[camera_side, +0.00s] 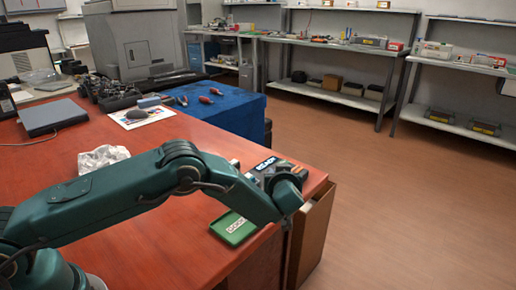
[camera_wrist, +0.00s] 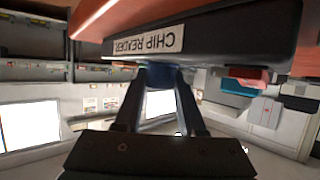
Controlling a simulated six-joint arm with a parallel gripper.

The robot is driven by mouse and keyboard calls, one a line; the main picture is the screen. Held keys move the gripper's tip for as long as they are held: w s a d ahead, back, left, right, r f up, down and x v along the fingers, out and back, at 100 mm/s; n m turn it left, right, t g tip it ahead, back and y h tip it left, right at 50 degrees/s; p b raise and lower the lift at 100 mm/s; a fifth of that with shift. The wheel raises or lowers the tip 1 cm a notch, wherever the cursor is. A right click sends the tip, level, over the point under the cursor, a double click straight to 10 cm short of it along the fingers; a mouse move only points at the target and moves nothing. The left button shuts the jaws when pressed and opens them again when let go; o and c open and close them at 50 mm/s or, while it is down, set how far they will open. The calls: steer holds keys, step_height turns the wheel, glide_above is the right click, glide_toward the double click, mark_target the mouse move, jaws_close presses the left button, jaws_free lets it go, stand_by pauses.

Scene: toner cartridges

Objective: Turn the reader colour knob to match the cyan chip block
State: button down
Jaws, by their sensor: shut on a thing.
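The black chip reader (camera_wrist: 205,35), labelled CHIP READER, fills the top of the wrist view. In the side view the reader (camera_side: 262,165) sits at the table's right corner, partly behind my arm. A dark blue knob (camera_wrist: 160,76) shows at the reader's edge. My gripper (camera_wrist: 160,84) is shut on this knob, one finger on each side. In the side view my wrist covers the fingers and the knob. I cannot make out a cyan chip block for certain; a teal-blue shape (camera_wrist: 237,88) shows beyond the reader in the wrist view.
A green tray (camera_side: 233,228) lies at the table's front edge, below my forearm. A crumpled clear bag (camera_side: 103,157) and a grey flat device (camera_side: 53,117) lie farther left on the red table (camera_side: 60,175). A reddish piece (camera_wrist: 247,76) shows beside the reader.

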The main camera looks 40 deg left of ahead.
steer(key=shift+a+r+n+g+y, duration=0.1)
steer(key=shift+r+n+g+y, duration=0.05)
steer(key=shift+n+g+y, duration=0.45)
stand_by(0.4)
steer(key=c, duration=0.5)
jaws_free()
steer(key=shift+v, duration=2.5)
